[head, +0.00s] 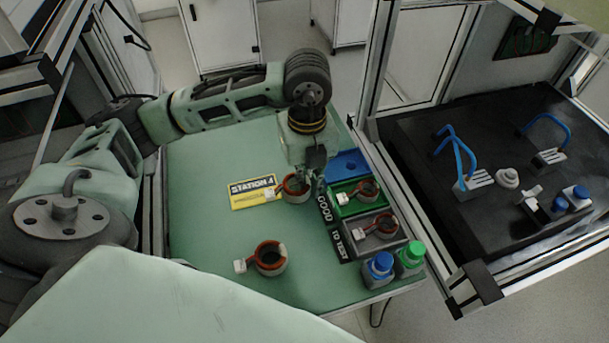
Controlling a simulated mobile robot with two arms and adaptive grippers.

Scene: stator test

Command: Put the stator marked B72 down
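My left gripper (313,176) points down over the table, with its fingers at the right rim of a copper-wound stator (295,187). It appears shut on that rim. The stator shows beside the yellow station sign, with a white tag on its left; I cannot tell whether it touches the table. Another stator (268,258) lies on the table nearer me. One stator (366,190) is in the green tray (341,205) and one (382,227) in the grey tray (358,253). The markings are too small to read, so I cannot tell which is B72. My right gripper is out of view.
The blue tray (349,163) behind the green one shows no stator. Black labels (325,212) run along the trays' left side. Blue-capped (380,268) and green-capped (411,256) items stand at the front right. The green table (205,220) is clear at left. A dark test bench (440,205) stands right.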

